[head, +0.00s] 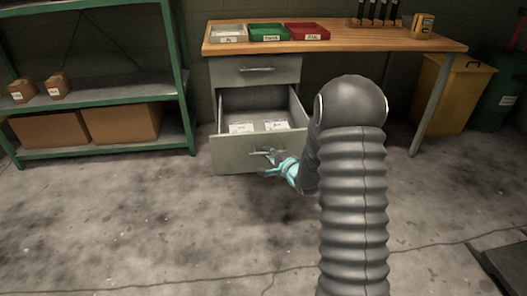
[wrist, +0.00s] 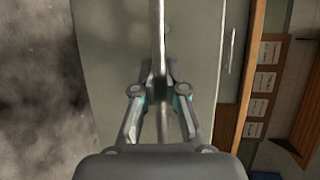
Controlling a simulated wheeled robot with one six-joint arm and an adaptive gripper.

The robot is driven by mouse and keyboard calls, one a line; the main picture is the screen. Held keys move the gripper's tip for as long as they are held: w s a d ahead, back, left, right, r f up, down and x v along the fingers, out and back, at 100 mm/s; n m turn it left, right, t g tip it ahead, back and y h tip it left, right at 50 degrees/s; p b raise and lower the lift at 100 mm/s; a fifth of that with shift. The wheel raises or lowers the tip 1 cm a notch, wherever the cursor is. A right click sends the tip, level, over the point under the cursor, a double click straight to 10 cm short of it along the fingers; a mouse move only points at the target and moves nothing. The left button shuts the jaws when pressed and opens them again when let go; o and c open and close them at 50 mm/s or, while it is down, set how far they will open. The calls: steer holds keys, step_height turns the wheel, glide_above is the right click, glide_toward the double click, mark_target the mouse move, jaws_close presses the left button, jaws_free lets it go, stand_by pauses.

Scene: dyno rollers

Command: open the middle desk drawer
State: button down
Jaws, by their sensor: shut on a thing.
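The desk's middle drawer (head: 235,155) is pulled well out below a shut top drawer (head: 262,69). Its inside shows, with two pale labelled packets (head: 242,128) lying in it. My gripper (head: 270,155) is at the drawer's front, shut on the bar handle (head: 257,152). In the wrist view the handle (wrist: 158,35) runs up the picture and passes between the fingers (wrist: 159,92). The drawer front (wrist: 105,60) fills the left middle of that view. Whatever is under the open drawer is hidden behind its front.
The wooden desk top (head: 350,43) bears a grey tray (head: 229,33), a green tray (head: 267,32), a red tray (head: 307,32) and a yellow device (head: 422,25). A green shelf (head: 95,89) stands left, a yellow bin (head: 447,95) right.

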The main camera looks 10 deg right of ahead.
steer(key=shift+s, duration=0.1)
steer(key=c, duration=1.2)
jaws_free()
steer(key=v, duration=1.2)
